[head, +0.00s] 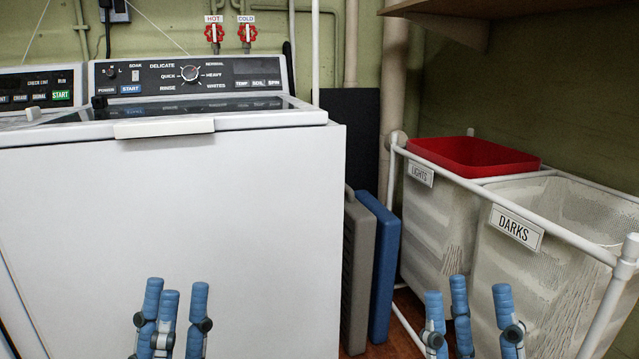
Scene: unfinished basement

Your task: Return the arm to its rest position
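My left gripper (171,309) is at the bottom of the head view, left of centre. Its blue padded fingers point up in front of the white washer (170,215), apart from one another with nothing between them. My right gripper (467,312) is at the bottom right, in front of the laundry hampers. Its blue fingers are also spread and empty. Both wrists and most of both arms are below the picture's edge.
A hamper frame holds a LIGHTS bag (428,215) and a DARKS bag (545,270). A red bin (475,157) sits on the LIGHTS side. Grey (357,270) and blue (384,265) flat cases stand beside the washer. A wooden shelf (460,8) overhangs at top right.

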